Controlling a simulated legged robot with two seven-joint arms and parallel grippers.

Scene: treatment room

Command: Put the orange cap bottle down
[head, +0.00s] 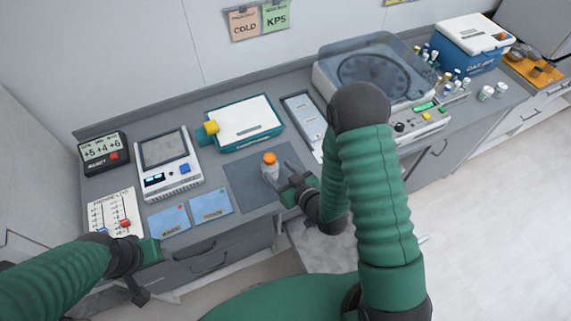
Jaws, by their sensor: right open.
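The orange cap bottle (269,167) stands upright on the dark grey mat (246,185) on the counter, its orange cap on top. My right gripper (281,178) is open just to the right of the bottle, with its fingers pointing at it. I cannot tell whether a finger touches the bottle. My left gripper (139,290) is low at the left, in front of the counter edge and away from the bottle; its fingers are too unclear to read.
Two blue cards (210,203) lie left of the mat. A white device (167,163) and a teal-edged box (243,122) stand behind. A narrow tray (305,122) and a large centrifuge-like machine (368,70) are to the right. Several small bottles (452,83) stand farther right.

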